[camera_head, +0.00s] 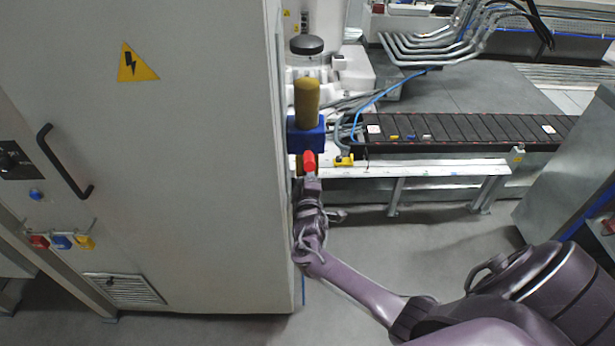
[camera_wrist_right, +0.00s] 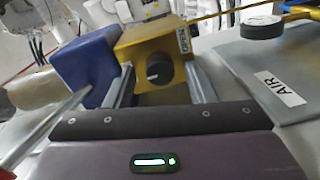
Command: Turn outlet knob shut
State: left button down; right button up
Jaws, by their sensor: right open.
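My right gripper (camera_wrist_right: 162,84) is open, one grey finger on each side of the knob in the picture. I cannot tell whether either finger touches it. In the head view my right gripper (camera_head: 310,178) is by the edge of the large grey cabinet, just below a red piece (camera_head: 308,161). The knob cannot be made out there. My left gripper is not in view.
A blue block (camera_head: 306,135) with an ochre cylinder (camera_head: 307,102) stands beyond the gripper. A grey cabinet (camera_head: 180,190) fills the left. A roller conveyor (camera_head: 460,127) runs right. In the wrist view, a panel labelled AIR (camera_wrist_right: 250,65) is close on the right.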

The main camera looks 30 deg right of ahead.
jog(key=v, duration=0.7)
jog(key=shift+s, duration=0.35)
jog(key=shift+a, duration=0.15)
jog(key=s+a+f+m+g+y, duration=0.1)
jog(key=s+f+g+y, duration=0.1)
jog(key=s+f, duration=0.5)
jog(key=s+a+f+g+y, duration=0.1)
jog(key=s+f+g+y, duration=0.1)
jog(key=f, duration=0.9)
jog(key=s+a+f+m+g+y, duration=0.1)
jog(key=s+a+f+g+y, duration=0.1)
jog(key=s+f, duration=0.5)
jog(key=s+a+f+m+g+y, duration=0.1)
jog(key=s+a+f+g, duration=0.1)
jog(key=s+f, duration=0.4)
jog(key=s+a+f+m+g+y, duration=0.1)
jog(key=s+f, duration=0.4)
jog(key=s, duration=0.8)
jog(key=s+a+f+m+g+y, duration=0.1)
jog(key=s+a+f+m+g, duration=0.2)
jog(key=s, duration=0.7)
notch_tip(320, 180, down, 4)
jog(key=shift+a+r+g, duration=0.15)
jog(key=shift+a+g, duration=0.05)
jog(key=shift+g, duration=0.8)
